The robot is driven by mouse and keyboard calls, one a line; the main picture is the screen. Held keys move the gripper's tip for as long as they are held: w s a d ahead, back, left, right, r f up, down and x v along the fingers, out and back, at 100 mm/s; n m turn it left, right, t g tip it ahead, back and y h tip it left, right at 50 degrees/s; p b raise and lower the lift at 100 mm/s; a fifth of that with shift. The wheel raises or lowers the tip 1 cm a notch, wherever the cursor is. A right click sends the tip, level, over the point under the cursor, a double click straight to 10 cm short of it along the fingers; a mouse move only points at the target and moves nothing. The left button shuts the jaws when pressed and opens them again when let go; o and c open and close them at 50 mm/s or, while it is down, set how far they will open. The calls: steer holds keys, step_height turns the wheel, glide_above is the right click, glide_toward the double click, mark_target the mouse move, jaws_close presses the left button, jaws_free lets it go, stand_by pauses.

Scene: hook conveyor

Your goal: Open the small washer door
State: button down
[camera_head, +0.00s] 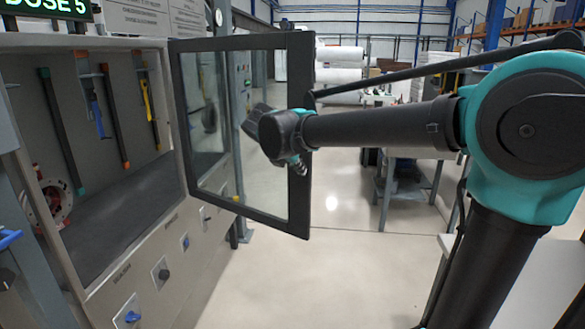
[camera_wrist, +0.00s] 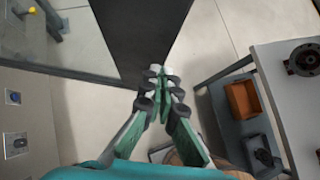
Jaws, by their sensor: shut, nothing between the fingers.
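The washer door (camera_head: 297,207) is a dark-framed glass panel hinged beside the cabinet opening. It stands swung wide open, with the washer's interior exposed. My gripper (camera_head: 297,166) is in front of the door's free-side frame in the head view, partly hidden by my wrist. In the wrist view, my gripper (camera_wrist: 160,84) has its fingers together and empty. The fingertips are at the lower end of a dark panel (camera_wrist: 142,30), which looks like the door frame. I cannot tell whether they touch it.
A grey workbench (camera_head: 405,160) stands behind the door. A table (camera_wrist: 285,85) with a shelf of boxes is at right in the wrist view. Clear floor (camera_head: 350,265) lies in the middle.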

steer(key=shift+w+d, duration=0.4)
steer(key=shift+w, duration=0.4)
steer(key=shift+d, duration=0.1)
steer(key=w+d, duration=0.3)
steer(key=w, duration=0.7)
steer(key=w+d+n, duration=0.1)
steer(key=w+d, duration=0.2)
steer(key=w, duration=0.7)
steer(key=w+d+y, duration=0.1)
steer(key=w+d, duration=0.2)
steer(key=w, duration=0.8)
steer(key=shift+n, duration=0.3)
steer(key=shift+d, duration=0.1)
